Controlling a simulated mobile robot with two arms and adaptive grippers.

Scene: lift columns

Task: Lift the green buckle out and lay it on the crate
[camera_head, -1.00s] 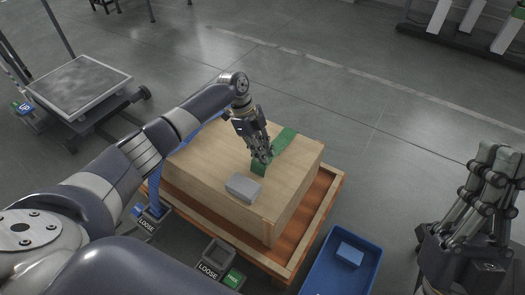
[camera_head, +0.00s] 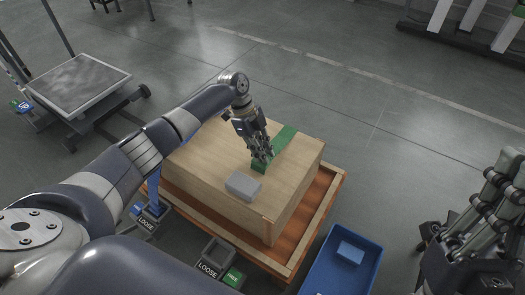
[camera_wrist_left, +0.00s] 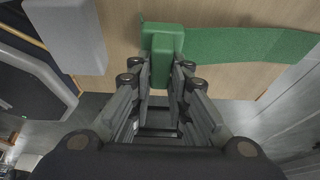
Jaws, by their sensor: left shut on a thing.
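The wooden crate (camera_head: 210,158) stands in the middle of the head view. A green strap (camera_head: 284,141) runs over its top, also in the left wrist view (camera_wrist_left: 245,44). The green buckle (camera_head: 259,168) is at the strap's near end. My left gripper (camera_head: 262,161) points down at the crate top and is shut on the buckle. In the left wrist view the buckle (camera_wrist_left: 162,42) sits between the fingertips (camera_wrist_left: 161,68). Whether it is clear of the crate top I cannot tell. My right gripper (camera_head: 510,172) is at the right edge, partly cut off.
A grey block (camera_head: 243,186) lies on the crate near the buckle. The crate stands on an orange-brown pallet (camera_head: 322,213). A blue bin (camera_head: 368,262) with a blue block is at front right. Boxes marked LOOSE (camera_head: 209,267) stand in front. A cart (camera_head: 80,85) is at left.

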